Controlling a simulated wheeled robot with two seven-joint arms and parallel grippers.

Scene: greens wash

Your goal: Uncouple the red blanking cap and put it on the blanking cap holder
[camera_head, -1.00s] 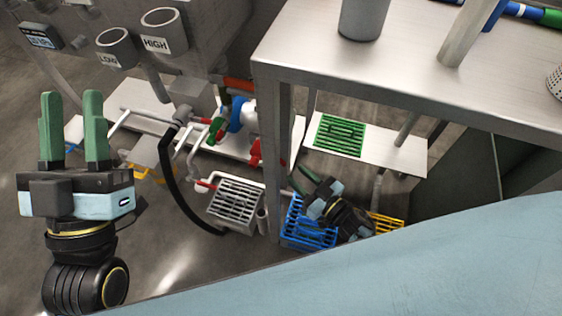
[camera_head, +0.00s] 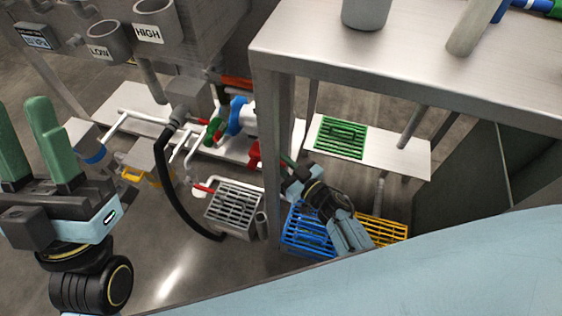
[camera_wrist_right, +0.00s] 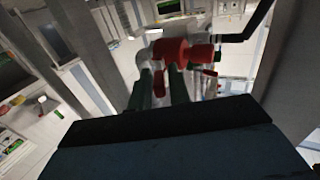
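The red blanking cap (camera_head: 254,153) sits at the end of the white and blue pipe fitting, left of the table leg. In the right wrist view the red cap (camera_wrist_right: 180,50) lies just beyond my green fingertips, with a red part reaching down between them. My right gripper (camera_head: 289,164) is right of the cap, partly hidden by the table leg. Its fingers (camera_wrist_right: 162,82) look apart in the wrist view; I cannot tell if they touch the cap. My left gripper (camera_head: 24,112) is open and empty at the far left. I cannot pick out the blanking cap holder.
The steel table (camera_head: 400,70) and its leg (camera_head: 278,170) stand close to my right arm. Below are a blue crate (camera_head: 305,238), a yellow crate (camera_head: 385,231) and a grey grated box (camera_head: 232,208). A black hose (camera_head: 170,190) hangs left. A green grate (camera_head: 341,138) lies on a low shelf.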

